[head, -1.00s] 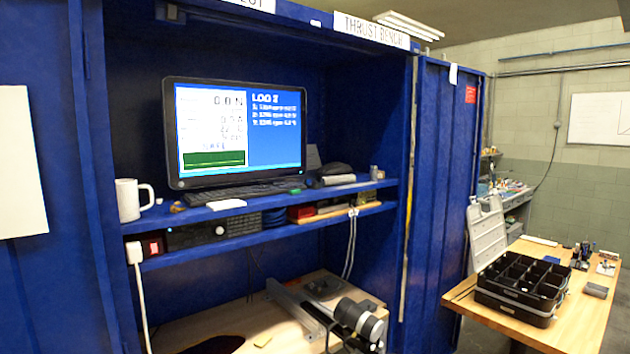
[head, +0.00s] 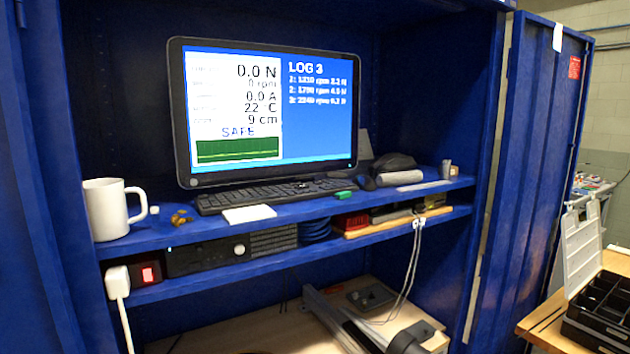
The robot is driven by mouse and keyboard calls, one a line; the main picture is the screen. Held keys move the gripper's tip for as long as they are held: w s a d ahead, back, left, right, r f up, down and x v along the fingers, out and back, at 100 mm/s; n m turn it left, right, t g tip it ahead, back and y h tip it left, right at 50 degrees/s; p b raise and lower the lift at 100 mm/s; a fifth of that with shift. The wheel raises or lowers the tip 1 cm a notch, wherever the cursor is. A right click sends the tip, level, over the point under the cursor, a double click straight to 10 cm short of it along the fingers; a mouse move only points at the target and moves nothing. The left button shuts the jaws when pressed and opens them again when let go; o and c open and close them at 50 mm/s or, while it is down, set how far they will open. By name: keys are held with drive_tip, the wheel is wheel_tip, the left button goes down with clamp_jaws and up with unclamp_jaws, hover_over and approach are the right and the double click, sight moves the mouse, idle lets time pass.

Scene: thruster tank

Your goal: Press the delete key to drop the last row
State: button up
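A black keyboard (head: 270,195) lies on the upper blue shelf, in front of the monitor (head: 265,115). Its single keys are too small to tell apart, so I cannot pick out the delete key. The screen shows "LOG 3" with three numbered rows on the right. On the left it reads 0.0 N, 0 rpm, 0.0 A, 22 °C, 9 cm and "SAFE". My gripper is not in view.
A white mug (head: 104,210) stands at the shelf's left end. A white pad (head: 249,214) lies before the keyboard, a small green item (head: 343,194) at its front right. A black organizer case (head: 602,310) stands at far right.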

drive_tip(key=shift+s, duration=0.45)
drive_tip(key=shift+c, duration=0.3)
